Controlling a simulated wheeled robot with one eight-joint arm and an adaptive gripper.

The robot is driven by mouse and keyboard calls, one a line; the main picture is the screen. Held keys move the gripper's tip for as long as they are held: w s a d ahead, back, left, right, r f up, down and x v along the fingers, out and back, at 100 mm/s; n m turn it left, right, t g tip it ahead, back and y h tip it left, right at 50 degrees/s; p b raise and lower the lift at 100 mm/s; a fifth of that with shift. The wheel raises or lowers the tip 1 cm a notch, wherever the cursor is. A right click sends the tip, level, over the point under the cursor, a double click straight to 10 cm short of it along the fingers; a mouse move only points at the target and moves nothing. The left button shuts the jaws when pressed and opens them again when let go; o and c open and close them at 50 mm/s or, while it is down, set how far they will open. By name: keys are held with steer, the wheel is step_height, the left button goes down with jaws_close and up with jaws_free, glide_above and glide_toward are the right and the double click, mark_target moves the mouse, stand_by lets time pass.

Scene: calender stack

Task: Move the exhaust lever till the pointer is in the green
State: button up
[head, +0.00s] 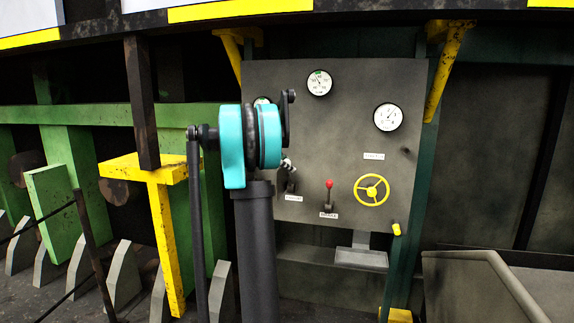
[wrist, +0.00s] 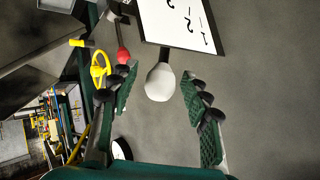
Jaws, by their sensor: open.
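In the wrist view my gripper (wrist: 159,77) is open, with one finger on each side of a white knob (wrist: 160,84); gaps show between knob and fingers. A red-knobbed lever (wrist: 123,55) lies beyond the left finger. In the head view the red-knobbed lever (head: 329,185) stands on the grey panel (head: 350,140). The lever labels are too small to read, so I cannot tell which is the exhaust lever. One round gauge (head: 319,83) has a green mark at its top; its pointer is unclear. Another gauge (head: 262,101) is mostly hidden behind my arm.
A yellow handwheel (head: 371,190) is right of the red lever, below another gauge (head: 388,117). A white plate with dark marks (wrist: 182,22) sits close above the white knob. A yellow post (head: 163,230) stands left of my arm.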

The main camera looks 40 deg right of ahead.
steer(key=v, duration=1.2)
steer(key=s+a+f+n+t+y, duration=0.1)
steer(key=s+a+f+n+y, duration=0.3)
steer(key=a+f, duration=0.55)
steer(key=s+a+f+n+t+y, duration=0.1)
steer(key=s+a+f+n, duration=0.65)
steer(key=f, duration=0.25)
steer(key=s+a+f+n+t+y, duration=0.1)
steer(key=s+a+f+n+y, duration=0.5)
steer(key=s+a+f+n, duration=0.5)
steer(key=s+a+f, duration=0.7)
steer(key=s, duration=0.1)
steer(key=shift+s+a+f, duration=0.25)
steer(key=shift+s+a, duration=0.1)
steer(key=shift+a, duration=0.05)
stand_by(2.6)
